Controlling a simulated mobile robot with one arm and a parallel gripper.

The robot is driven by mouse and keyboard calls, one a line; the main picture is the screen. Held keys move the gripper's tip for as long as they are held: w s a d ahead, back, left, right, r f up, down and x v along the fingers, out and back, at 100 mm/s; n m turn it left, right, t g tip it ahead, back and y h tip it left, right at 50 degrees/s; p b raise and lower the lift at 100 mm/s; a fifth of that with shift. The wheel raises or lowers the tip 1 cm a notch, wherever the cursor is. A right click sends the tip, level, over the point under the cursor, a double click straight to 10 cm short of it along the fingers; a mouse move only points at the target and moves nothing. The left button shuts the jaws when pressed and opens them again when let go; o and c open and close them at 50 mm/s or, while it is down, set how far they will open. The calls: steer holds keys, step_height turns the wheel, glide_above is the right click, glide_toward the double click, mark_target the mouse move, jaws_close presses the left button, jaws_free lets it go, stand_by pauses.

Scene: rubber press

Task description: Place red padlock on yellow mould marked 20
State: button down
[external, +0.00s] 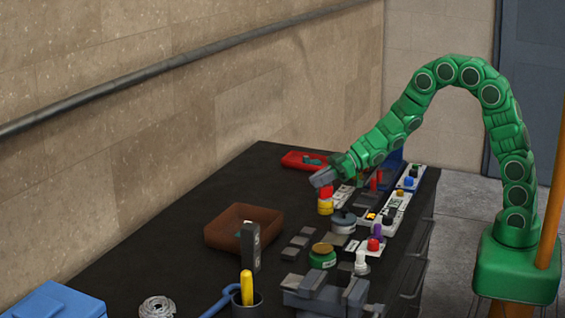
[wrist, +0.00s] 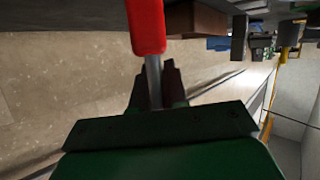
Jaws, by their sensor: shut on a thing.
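The red padlock (external: 326,193) hangs from my gripper (external: 322,178) in the external view. In the wrist view its red body (wrist: 146,25) and grey shackle (wrist: 153,75) show, and my gripper (wrist: 155,88) is shut on the shackle. A yellow thing (external: 325,207), likely the yellow mould, is directly below the padlock in the external view. The two look very close, but I cannot tell whether they touch. No number 20 is readable, and the yellow thing does not show clearly in the wrist view.
A red tray (external: 303,161) is behind my gripper. A grey round container (external: 343,222), grey blocks and white switch panels (external: 391,213) crowd the right. A brown bin (external: 232,222) and a dark upright block (external: 250,248) stand to the left. Bare black bench lies between bin and red tray.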

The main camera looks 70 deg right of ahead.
steer(key=shift+f, duration=0.2)
steer(key=c, duration=1.2)
jaws_free()
steer(key=shift+o, duration=0.2)
steer(key=shift+r, duration=0.15)
steer(key=shift+s+d+r, duration=0.3)
steer(key=shift+d, duration=0.1)
steer(key=v, duration=1.1)
